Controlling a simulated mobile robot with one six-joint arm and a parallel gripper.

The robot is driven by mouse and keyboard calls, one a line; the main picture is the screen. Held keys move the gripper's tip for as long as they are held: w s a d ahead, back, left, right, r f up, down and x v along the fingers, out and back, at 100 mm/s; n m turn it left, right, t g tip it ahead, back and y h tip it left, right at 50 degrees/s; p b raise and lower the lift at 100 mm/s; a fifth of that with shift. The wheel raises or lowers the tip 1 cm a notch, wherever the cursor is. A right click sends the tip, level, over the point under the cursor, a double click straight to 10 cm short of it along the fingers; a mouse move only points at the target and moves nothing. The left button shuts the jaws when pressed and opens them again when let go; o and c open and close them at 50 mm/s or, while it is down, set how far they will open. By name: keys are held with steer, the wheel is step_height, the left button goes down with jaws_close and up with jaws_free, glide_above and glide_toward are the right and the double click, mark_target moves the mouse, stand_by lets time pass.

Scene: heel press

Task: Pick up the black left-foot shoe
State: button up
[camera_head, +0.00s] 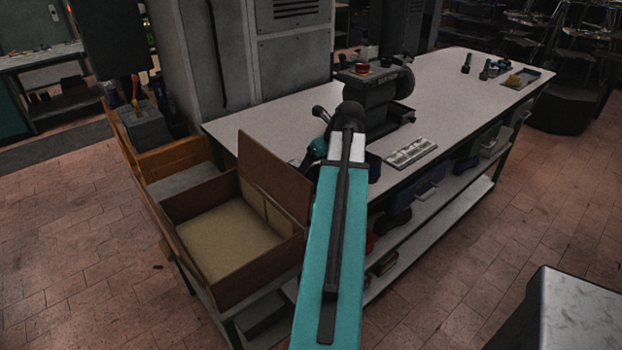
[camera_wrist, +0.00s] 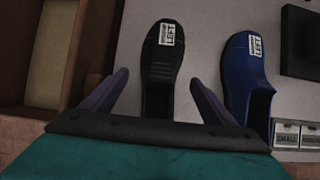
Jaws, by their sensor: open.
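In the wrist view a black shoe (camera_wrist: 160,70) lies on the light tabletop with a white label on its toe; the label's print is hard to read. My gripper (camera_wrist: 160,88) is open, with one finger on each side of the black shoe. I cannot tell whether the fingers touch it, and its near end is hidden behind my gripper's body. A blue shoe (camera_wrist: 247,65) with a white label lies just right of the right finger. In the head view my arm hides the black shoe.
A wooden box (camera_head: 170,252) with an upright flap stands left of the table (camera_head: 460,85). A dark machine (camera_head: 375,90) with a red knob stands behind my arm. A small tray (camera_head: 410,153) lies right of my arm. Several small items stand at the far right end of the table.

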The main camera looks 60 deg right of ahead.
steer(key=shift+p+x, duration=0.55)
steer(key=shift+x, duration=1.35)
steer(key=c, duration=1.4)
steer(key=shift+r, duration=0.2)
steer(key=shift+r+b, duration=1.2)
steer(key=shift+r, duration=3.65)
steer(key=shift+c, duration=0.3)
